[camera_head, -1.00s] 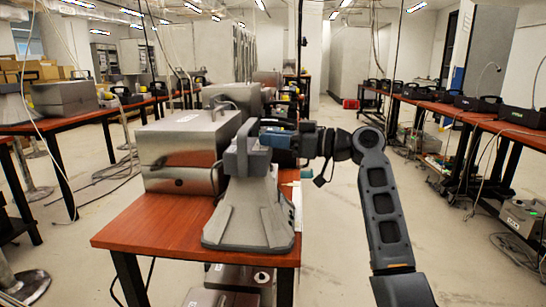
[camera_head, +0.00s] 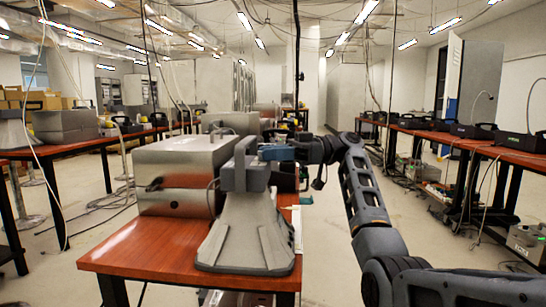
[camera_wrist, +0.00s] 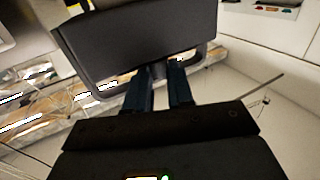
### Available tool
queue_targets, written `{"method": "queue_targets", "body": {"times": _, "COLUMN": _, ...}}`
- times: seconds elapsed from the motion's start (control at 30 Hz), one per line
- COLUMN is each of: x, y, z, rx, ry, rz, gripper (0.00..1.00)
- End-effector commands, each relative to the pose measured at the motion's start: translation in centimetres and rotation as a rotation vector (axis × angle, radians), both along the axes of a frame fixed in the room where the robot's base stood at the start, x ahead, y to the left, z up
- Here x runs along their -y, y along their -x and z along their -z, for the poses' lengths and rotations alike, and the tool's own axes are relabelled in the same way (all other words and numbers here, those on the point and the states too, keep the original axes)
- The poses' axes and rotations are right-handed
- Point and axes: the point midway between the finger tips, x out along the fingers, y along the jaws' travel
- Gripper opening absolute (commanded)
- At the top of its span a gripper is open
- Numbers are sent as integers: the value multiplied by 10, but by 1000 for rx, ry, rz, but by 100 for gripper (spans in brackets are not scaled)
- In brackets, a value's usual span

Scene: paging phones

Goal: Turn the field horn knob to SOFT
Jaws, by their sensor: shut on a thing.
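A grey device (camera_head: 245,230) with a flared base and an upright block on top stands on the red-brown table (camera_head: 130,250). My gripper (camera_head: 275,153) is at the right side of its upper block, reaching in from the right. I cannot make out a field horn knob or any SOFT marking in either view.
A metal box (camera_head: 185,175) stands on the table just left of the grey device. A long bench with black cases (camera_head: 470,131) runs along the right. Another table with a grey box (camera_head: 65,125) is at the left. Open floor lies between the table and the right bench.

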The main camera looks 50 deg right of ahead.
Motion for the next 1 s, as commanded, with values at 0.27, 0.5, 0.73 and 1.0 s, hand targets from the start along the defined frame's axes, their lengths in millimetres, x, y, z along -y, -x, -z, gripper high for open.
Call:
{"method": "queue_targets", "body": {"times": 0.27, "x": -1, "y": -1, "z": 2, "rx": -4, "ry": 1, "rz": -12, "gripper": 0}}
{"method": "queue_targets", "body": {"times": 0.5, "x": -1, "y": -1, "z": 2, "rx": -4, "ry": 1, "rz": -11, "gripper": 28}}
{"method": "queue_targets", "body": {"times": 0.73, "x": -1, "y": -1, "z": 1, "rx": -3, "ry": 1, "rz": -10, "gripper": 48}}
{"method": "queue_targets", "body": {"times": 1.0, "x": 2, "y": 1, "z": 0, "rx": -2, "ry": 0, "rz": -8, "gripper": 48}}
